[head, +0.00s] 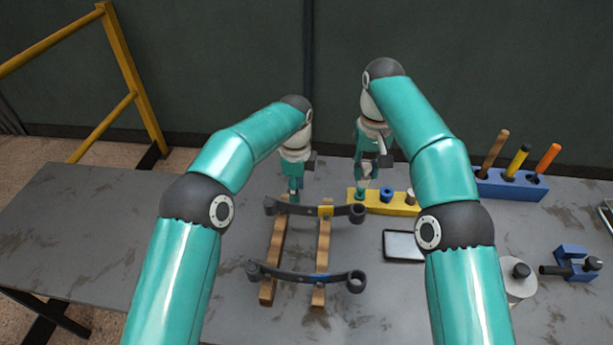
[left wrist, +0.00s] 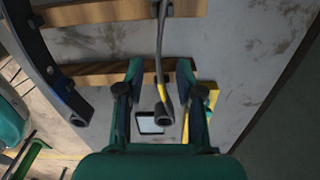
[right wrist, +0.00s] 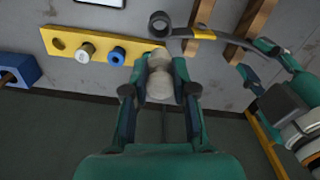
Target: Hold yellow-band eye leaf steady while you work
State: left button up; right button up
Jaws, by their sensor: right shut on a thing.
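The yellow-band eye leaf (head: 341,211) is a dark curved bar with an eye at each end, lying across two wooden bars at the back. My left gripper (head: 295,194) is over its left part. In the left wrist view the leaf (left wrist: 161,50) runs between the two spread fingers (left wrist: 160,85), with a gap on both sides. My right gripper (head: 365,188) is at the left end of the yellow block, right of the leaf's right eye. In the right wrist view it is shut on a cream bushing (right wrist: 159,82); its lower end is hard to see.
A blue-band leaf (head: 310,277) lies in front across the wooden bars (head: 322,240). The yellow block (head: 400,208) holds a blue bushing (head: 386,193) and a whitish one (head: 410,197). A dark tablet (head: 403,246), a blue tool rack (head: 510,187) and a blue vise (head: 573,261) stand right.

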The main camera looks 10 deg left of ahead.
aim_at(298, 214)
pick_arm(q)
notch_tip(298, 214, down, 8)
jog(key=shift+r, duration=0.1)
dwell(0.4)
grip_shut()
